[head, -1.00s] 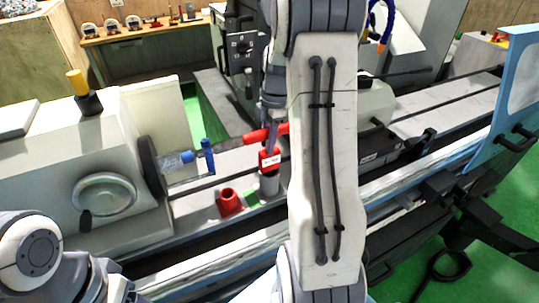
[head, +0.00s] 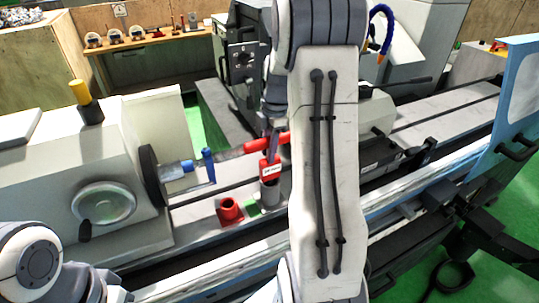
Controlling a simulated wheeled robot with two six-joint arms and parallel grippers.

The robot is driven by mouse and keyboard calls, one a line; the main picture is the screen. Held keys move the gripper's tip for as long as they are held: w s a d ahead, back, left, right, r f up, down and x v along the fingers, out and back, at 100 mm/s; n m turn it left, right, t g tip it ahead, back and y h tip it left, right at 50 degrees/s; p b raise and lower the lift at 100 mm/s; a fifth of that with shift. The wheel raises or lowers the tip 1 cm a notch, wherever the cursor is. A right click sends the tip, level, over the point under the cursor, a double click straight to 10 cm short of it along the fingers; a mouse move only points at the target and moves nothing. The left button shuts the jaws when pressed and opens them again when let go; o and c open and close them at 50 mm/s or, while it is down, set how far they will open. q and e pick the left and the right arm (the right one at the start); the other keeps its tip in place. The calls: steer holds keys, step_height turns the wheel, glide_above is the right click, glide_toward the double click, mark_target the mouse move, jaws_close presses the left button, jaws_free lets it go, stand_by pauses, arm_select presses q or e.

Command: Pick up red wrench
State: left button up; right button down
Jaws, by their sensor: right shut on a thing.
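The red wrench (head: 258,146) shows as a red bar lying roughly level above the machine bed, left of my right arm. My right gripper (head: 271,130) is over it and shut on it. The fingertips are small and partly merged with the arm's outline. The bar's right end is hidden behind my arm. A red block with a white label (head: 270,170) sits just below the bar, on top of a grey cylinder (head: 270,191). I cannot tell if block and bar are joined. My left arm shows at the lower left, but its gripper is out of view.
A red cup-like part (head: 230,210) stands left of the grey cylinder. A blue-handled part (head: 208,165) and the workpiece by the chuck (head: 151,176) are close on the left. The blue-framed guard (head: 513,100) stands at the right. A bench (head: 150,40) is behind.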

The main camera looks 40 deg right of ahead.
steer(key=shift+w+r, duration=0.1)
steer(key=shift+r, duration=0.65)
step_height(320, 180, up, 11)
steer(key=shift+f+b, duration=0.15)
steer(key=shift+b, duration=0.75)
step_height(320, 180, up, 6)
steer(key=w+a+r+m+p, duration=0.4)
steer(key=w+a+m+p, duration=0.1)
steer(key=w+a+p, duration=0.1)
steer(key=w+a+r+m+t+h+p, duration=0.1)
steer(key=w+a+r+m+p, duration=0.3)
steer(key=w+a+m+p, duration=0.2)
steer(key=w+p, duration=0.2)
steer(key=p, duration=0.2)
steer(key=shift+w+a, duration=0.25)
steer(key=shift+w, duration=0.05)
steer(key=shift+f, duration=0.1)
